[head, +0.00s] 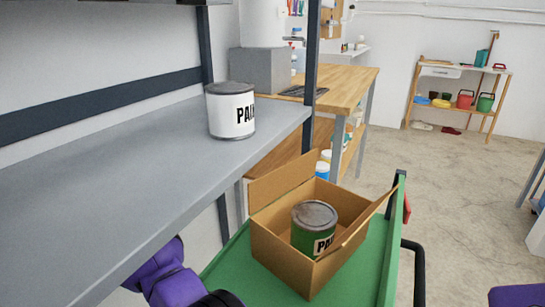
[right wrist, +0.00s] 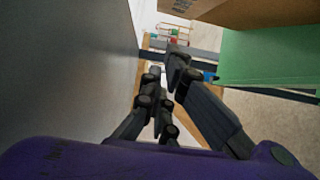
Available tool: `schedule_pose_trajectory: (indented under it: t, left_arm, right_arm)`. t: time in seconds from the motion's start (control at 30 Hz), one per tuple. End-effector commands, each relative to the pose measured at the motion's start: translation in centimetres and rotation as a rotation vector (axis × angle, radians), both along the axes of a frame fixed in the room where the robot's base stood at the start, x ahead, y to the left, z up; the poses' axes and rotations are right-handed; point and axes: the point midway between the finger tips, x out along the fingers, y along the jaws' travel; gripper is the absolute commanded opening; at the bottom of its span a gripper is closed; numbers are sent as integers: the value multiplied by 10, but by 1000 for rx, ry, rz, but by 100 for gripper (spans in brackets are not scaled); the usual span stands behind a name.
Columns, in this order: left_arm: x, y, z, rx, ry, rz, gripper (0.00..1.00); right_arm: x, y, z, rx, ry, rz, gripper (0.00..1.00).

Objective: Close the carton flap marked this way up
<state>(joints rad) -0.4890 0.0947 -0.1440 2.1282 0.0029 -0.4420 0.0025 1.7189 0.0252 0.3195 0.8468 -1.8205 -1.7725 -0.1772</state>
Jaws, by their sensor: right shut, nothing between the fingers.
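An open brown cardboard carton (head: 283,262) stands on a green cart. One flap (head: 281,182) stands up at its back left. Another flap (head: 364,222) leans outward along its right side. No "this way up" marking is legible on either. A green paint can (head: 314,222) sits inside the carton. In the right wrist view, part of the carton (right wrist: 250,10) shows at the top. My right gripper (right wrist: 166,75) is shut and empty, below and left of the carton there, apart from it. Purple arm parts show at the head view's lower edge, but neither gripper shows clearly there.
A grey shelf (head: 95,190) with dark posts runs along the left, bearing a white paint can (head: 231,112). The green cart (head: 377,283) has a raised right edge and a dark handle. A wooden workbench (head: 345,88) stands behind. The floor at right is mostly clear.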

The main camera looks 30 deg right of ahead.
Motion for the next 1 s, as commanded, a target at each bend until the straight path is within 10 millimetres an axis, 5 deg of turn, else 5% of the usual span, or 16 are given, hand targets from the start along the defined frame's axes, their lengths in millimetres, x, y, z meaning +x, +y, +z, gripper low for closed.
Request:
schedule_pose_trajectory:
  t: [0.27, 0.73, 1.0]
  left_arm:
    - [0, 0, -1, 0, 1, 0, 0]
    - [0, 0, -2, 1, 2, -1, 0]
    - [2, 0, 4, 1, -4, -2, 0]
  right_arm:
    - [-2, -10, 3, 21, -18, -23, 0]
    - [-5, -105, 1, 19, -17, -23, 0]
    - [-36, -108, 0, 20, -17, -19, 0]
